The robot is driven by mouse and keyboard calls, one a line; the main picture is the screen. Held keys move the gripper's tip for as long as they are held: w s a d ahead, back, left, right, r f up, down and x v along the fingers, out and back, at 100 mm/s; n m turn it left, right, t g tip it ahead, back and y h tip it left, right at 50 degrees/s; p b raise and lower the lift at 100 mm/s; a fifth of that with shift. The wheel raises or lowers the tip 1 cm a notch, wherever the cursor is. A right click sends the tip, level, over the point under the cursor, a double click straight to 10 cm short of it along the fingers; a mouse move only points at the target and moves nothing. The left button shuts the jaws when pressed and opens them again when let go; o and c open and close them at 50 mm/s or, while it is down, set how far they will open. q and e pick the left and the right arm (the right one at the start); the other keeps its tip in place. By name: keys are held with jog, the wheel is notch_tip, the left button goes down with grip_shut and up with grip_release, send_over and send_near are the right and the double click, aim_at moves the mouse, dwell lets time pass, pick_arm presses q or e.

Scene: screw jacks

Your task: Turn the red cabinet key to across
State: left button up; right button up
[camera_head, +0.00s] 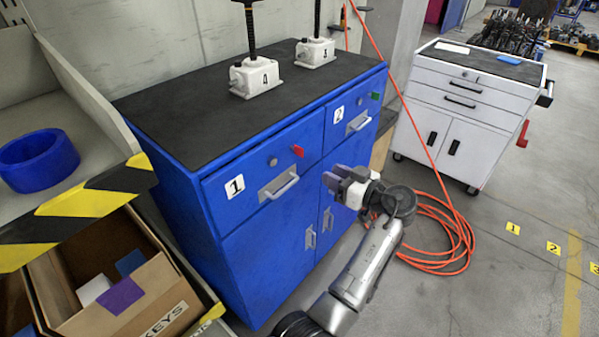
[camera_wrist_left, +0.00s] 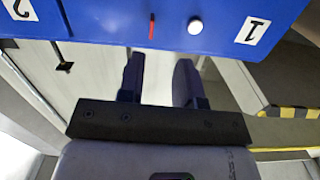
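The red key (camera_head: 297,151) sits on the front of the blue cabinet (camera_head: 262,255), at the upper right of the drawer marked 1. In the left wrist view the red key (camera_wrist_left: 152,28) shows as a thin upright strip beside a round pale knob (camera_wrist_left: 195,25). My left gripper (camera_head: 333,176) is in front of the cabinet, right of and below the key in the head view. In the left wrist view its fingers (camera_wrist_left: 159,60) are apart with nothing between them, and the key lies beyond the fingertips, not touched. My right gripper is not in view.
Drawer 1's handle (camera_head: 279,186) sticks out below the key. A green key (camera_head: 375,96) is on drawer 2. White screw jacks (camera_head: 257,76) stand on the cabinet top. A carton (camera_head: 125,290) and striped shelf edge (camera_head: 85,207) are at left. An orange hose (camera_head: 440,265) lies on the floor.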

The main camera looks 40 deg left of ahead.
aim_at(299, 150)
pick_arm(q)
jog(key=shift+n+y, duration=0.4)
jog(key=a+b, duration=0.1)
jog(key=a, duration=0.3)
jog(key=w+a+b, duration=0.1)
jog(key=a+b, duration=0.1)
jog(key=a, duration=0.2)
jog(key=a+r+b, duration=0.1)
jog(key=a, duration=0.3)
jog(key=shift+w+a+b, duration=0.15)
jog(key=shift+w+b, duration=0.1)
jog(key=shift+b, duration=0.1)
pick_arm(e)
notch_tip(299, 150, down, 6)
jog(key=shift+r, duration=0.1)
pick_arm(q)
jog(key=shift+c, duration=0.3)
grip_shut()
